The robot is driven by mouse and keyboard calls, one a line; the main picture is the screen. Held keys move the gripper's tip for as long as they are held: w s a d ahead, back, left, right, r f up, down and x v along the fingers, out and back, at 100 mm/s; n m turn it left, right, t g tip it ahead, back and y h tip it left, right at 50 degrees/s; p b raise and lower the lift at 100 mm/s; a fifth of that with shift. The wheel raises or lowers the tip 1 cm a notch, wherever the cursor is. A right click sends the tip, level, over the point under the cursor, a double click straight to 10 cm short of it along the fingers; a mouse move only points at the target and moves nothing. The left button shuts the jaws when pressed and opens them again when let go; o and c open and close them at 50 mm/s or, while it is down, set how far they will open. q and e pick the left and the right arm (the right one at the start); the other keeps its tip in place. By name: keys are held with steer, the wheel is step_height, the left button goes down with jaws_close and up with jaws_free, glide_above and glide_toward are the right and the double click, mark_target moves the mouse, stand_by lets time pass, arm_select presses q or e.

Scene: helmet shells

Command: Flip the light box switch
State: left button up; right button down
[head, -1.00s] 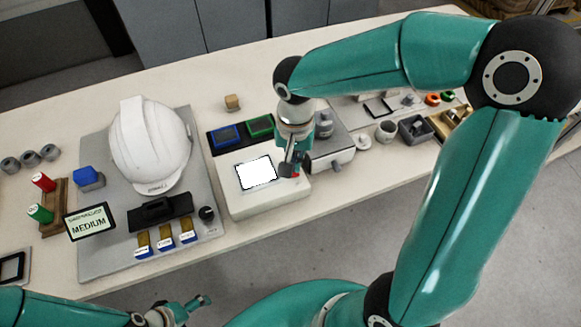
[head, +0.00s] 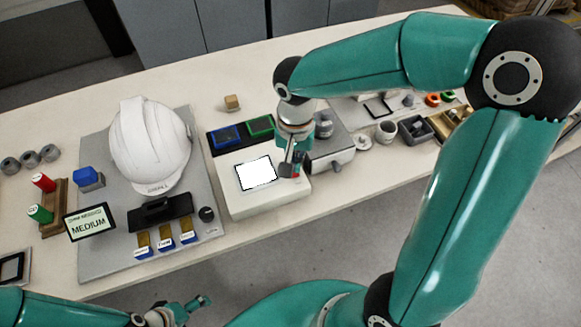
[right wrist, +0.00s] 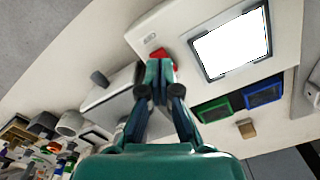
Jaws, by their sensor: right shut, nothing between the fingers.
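The light box (head: 268,197) is a white box on the table with a bright lit panel (head: 256,174) on top. A red switch (right wrist: 160,54) sits on the box beside the panel, partly hidden behind my fingertips. My right gripper (head: 288,170) is shut with nothing between its fingers. Its tips are right at the red switch, and in the right wrist view (right wrist: 158,72) they appear to touch it or nearly so. My left gripper (head: 197,303) is low at the bottom of the head view, away from the table; its fingers look apart.
A white helmet (head: 150,145) stands on a grey board left of the light box, with a MEDIUM sign (head: 89,222). Blue and green trays (head: 228,135) lie behind the box. A grey device (head: 333,150) stands close on its right. Small parts and containers (head: 412,128) lie farther right.

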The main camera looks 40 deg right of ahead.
steer(key=shift+f+b, duration=1.05)
steer(key=shift+f, duration=0.1)
stand_by(0.4)
steer(key=shift+r+p, duration=2.65)
steer(key=shift+r, duration=0.9)
